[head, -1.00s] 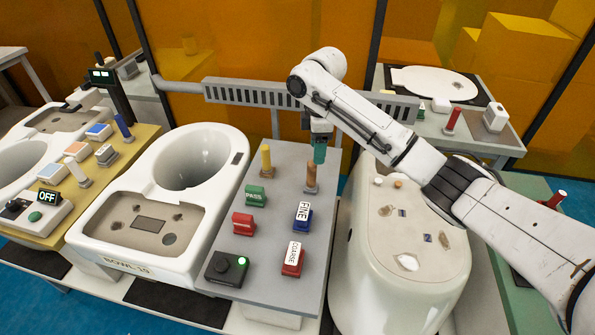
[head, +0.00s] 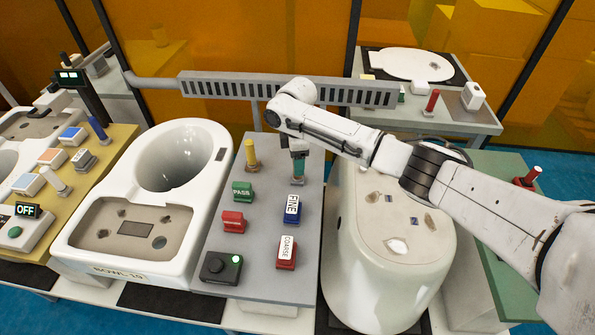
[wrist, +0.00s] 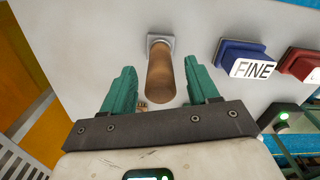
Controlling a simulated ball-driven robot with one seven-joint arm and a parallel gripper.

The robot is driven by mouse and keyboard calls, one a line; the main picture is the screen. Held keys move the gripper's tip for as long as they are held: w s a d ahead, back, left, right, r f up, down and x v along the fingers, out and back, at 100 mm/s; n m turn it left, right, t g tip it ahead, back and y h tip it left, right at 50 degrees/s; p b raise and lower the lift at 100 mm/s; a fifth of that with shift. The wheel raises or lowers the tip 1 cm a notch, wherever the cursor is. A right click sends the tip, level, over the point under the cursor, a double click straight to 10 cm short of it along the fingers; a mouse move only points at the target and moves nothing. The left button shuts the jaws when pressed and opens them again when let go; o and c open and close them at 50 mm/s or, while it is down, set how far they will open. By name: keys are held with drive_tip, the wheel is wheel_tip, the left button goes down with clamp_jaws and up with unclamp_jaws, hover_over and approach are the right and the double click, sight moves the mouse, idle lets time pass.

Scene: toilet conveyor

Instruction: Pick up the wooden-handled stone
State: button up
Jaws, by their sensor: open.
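The wooden-handled stone stands upright on the grey panel, a brown round handle (wrist: 160,78) on a grey block. In the head view only its grey base (head: 298,181) shows clearly below my gripper (head: 299,167). The wrist view shows my gripper (wrist: 160,68) open, one green finger on each side of the handle. Gaps show between the handle and both fingers; I cannot tell exactly how deep the handle sits between them.
On the grey panel (head: 228,265) stand a yellow-handled tool (head: 251,155), a green PASS block (head: 242,191), a red block (head: 233,222), a blue FINE block (head: 292,208) and a red COARSE block (head: 286,252). A white bowl (head: 85,240) lies left, a cream unit (head: 375,285) right.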

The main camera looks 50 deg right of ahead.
drive_tip(key=shift+f, duration=0.55)
clamp_jaws()
drive_tip(key=shift+r, duration=0.1)
